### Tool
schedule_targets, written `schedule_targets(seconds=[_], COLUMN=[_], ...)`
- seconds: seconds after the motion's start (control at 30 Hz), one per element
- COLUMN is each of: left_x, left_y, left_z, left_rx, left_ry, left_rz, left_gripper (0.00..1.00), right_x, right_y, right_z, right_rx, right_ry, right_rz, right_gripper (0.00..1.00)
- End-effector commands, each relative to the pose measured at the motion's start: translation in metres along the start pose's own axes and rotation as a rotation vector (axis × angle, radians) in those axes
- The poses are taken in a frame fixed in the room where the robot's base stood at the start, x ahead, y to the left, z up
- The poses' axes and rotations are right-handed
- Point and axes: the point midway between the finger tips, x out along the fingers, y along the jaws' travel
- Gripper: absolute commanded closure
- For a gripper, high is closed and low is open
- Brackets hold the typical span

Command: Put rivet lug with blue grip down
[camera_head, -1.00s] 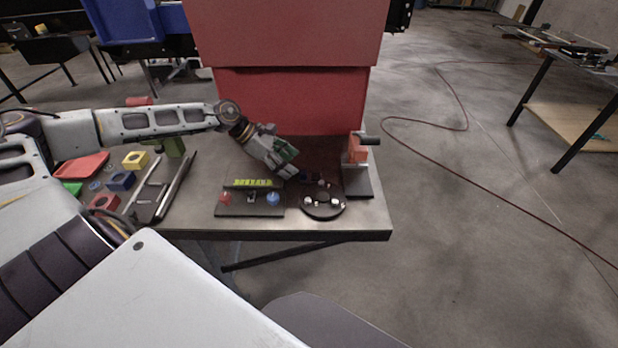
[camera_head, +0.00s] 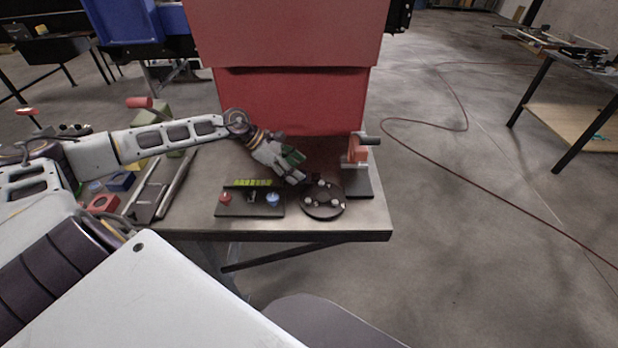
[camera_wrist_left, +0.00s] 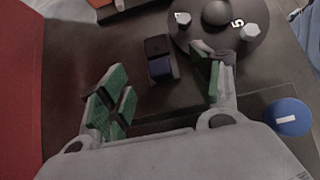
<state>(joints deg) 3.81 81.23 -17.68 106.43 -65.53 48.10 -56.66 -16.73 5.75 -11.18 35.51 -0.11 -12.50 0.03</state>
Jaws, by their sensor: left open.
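The rivet lug with the blue grip (camera_wrist_left: 160,64) is a small dark block with a dark blue face. In the left wrist view it rests on the dark table top beside a round black disc (camera_wrist_left: 185,32). My left gripper (camera_wrist_left: 165,74) is open, its green-padded fingers on either side of the lug with gaps showing. In the head view my left gripper (camera_head: 292,174) is low over the table, just left of the disc, and the lug there is too small and covered to make out clearly. My right gripper is not in view.
A panel (camera_head: 238,209) with a red knob and a blue knob (camera_head: 272,199) stands at the front edge. A crank stand (camera_head: 357,180) is at the right corner. A large red box (camera_head: 290,100) rises behind. Coloured blocks lie at the left.

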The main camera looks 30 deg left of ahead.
Motion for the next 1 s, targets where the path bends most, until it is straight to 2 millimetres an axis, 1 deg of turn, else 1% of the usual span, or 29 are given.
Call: schedule_targets(seconds=[0.4,0.97,1.0], left_x=[0.020,0.022,0.022], left_y=[0.000,0.000,0.000], left_z=[0.000,0.000,0.000], left_rx=[0.000,0.000,0.000], left_ry=[-0.001,0.000,0.000], left_rz=[0.000,0.001,0.001], left_gripper=[0.36,0.36,0.41], right_x=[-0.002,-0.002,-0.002], right_y=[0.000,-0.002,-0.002], right_z=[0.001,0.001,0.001], right_rx=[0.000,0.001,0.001], right_ry=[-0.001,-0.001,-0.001], right_rz=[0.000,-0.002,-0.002], right_gripper=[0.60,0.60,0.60])
